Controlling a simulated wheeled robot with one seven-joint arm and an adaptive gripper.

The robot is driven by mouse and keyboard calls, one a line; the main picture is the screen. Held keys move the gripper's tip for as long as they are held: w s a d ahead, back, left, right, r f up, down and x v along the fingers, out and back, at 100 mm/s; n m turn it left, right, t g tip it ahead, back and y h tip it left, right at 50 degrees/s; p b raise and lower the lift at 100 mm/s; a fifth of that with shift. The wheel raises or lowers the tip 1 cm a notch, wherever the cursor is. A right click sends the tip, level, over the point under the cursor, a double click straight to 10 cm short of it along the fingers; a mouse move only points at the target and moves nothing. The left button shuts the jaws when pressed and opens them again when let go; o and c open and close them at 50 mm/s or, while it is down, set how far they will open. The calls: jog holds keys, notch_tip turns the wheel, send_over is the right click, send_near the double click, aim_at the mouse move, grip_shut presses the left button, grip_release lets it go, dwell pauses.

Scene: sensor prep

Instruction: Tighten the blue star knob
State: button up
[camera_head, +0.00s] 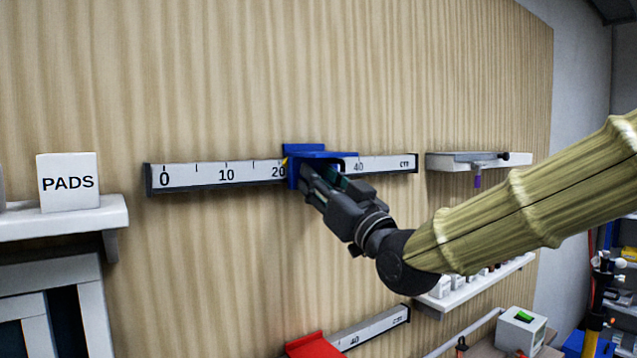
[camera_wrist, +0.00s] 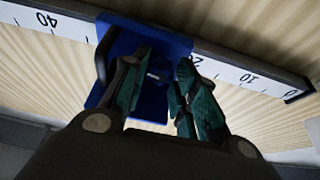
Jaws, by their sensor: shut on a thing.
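A blue slide (camera_head: 305,152) sits on the white ruler rail (camera_head: 215,174) on the wooden wall, with a small yellow pointer just past the 20 mark. It also shows in the wrist view (camera_wrist: 172,42). My gripper (camera_head: 318,178) is at the front of the slide. In the wrist view its green-padded fingers (camera_wrist: 167,78) are on either side of a blue part, the blue star knob (camera_wrist: 158,72). They are shut on it. The fingers hide most of the knob, so its star outline and how tight it is cannot be told.
A shelf with a PADS box (camera_head: 68,182) is at the left. A second rail with a red slide (camera_head: 312,345) is below. A small bracket (camera_head: 478,160) is at the right.

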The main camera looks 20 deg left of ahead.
jog(key=m+b, duration=0.1)
jog(key=m+t+h+b, duration=0.1)
jog(key=shift+f+m, duration=0.25)
jog(key=shift+m, duration=0.05)
jog(key=shift+s+m+t+h+b, duration=0.1)
jog(key=shift+m+t+h+b, duration=0.35)
jog(key=shift+m+b, duration=0.55)
jog(key=shift+c, duration=0.2)
jog(key=shift+a+r+m+h, duration=0.1)
jog(key=shift+m+h, duration=0.1)
jog(key=shift+m, duration=0.3)
jog(key=shift+r+m+h, duration=0.1)
jog(key=shift+m+h, duration=0.05)
jog(key=shift+m, duration=0.35)
jog(key=o, duration=1.1)
jog(key=shift+a, duration=0.15)
jog(key=shift+c, duration=0.2)
jog(key=shift+r+n, duration=0.15)
jog(key=shift+n, duration=0.15)
